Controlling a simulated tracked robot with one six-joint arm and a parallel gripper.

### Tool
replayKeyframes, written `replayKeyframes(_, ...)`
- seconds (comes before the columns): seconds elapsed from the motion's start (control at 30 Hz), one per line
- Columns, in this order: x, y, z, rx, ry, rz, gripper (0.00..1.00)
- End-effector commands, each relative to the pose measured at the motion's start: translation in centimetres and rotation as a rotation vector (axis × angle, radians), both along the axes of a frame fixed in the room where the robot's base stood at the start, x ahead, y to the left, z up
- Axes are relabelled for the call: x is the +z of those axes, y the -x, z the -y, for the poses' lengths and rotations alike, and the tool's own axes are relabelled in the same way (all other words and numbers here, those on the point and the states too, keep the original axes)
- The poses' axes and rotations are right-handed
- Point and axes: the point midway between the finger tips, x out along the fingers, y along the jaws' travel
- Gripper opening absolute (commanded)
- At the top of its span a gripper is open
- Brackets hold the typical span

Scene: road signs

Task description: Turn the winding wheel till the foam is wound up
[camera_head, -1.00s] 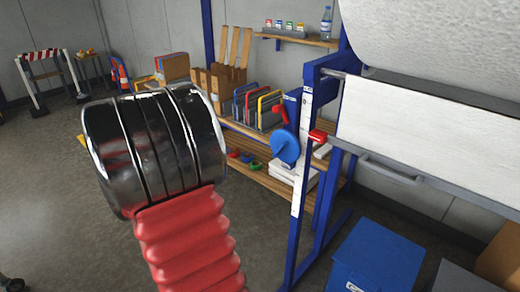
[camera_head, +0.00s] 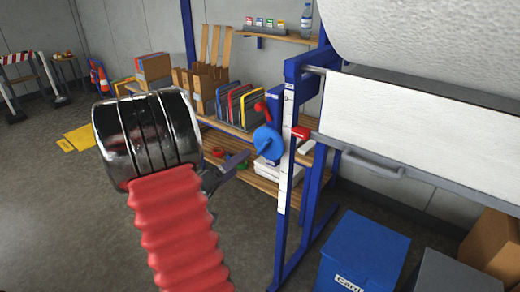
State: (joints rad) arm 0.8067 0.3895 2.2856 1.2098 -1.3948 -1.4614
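The winding wheel (camera_head: 268,142) is a blue disc on the left side of a blue frame, with a red crank handle (camera_head: 262,110) sticking up at its upper left. The foam (camera_head: 420,125) is a white sheet that hangs in front of the frame, below a large white roll (camera_head: 430,40) at the upper right. My gripper (camera_head: 236,163) shows only in part, as a dark grey piece beyond my red-sleeved arm.
A blue bin (camera_head: 365,250) stands below the sheet, with a grey box (camera_head: 455,272) and a cardboard box (camera_head: 492,240) beside it. A wooden shelf (camera_head: 228,125) with folders stands behind the wheel. A yellow floor piece (camera_head: 80,140) lies at left. Grey floor is open at lower left.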

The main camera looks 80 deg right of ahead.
Motion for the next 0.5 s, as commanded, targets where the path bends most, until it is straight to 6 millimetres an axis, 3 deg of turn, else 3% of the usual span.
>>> replayKeyframes(0.5,-0.1,3.0,6.7,-0.003,-0.001,0.000,0.88)
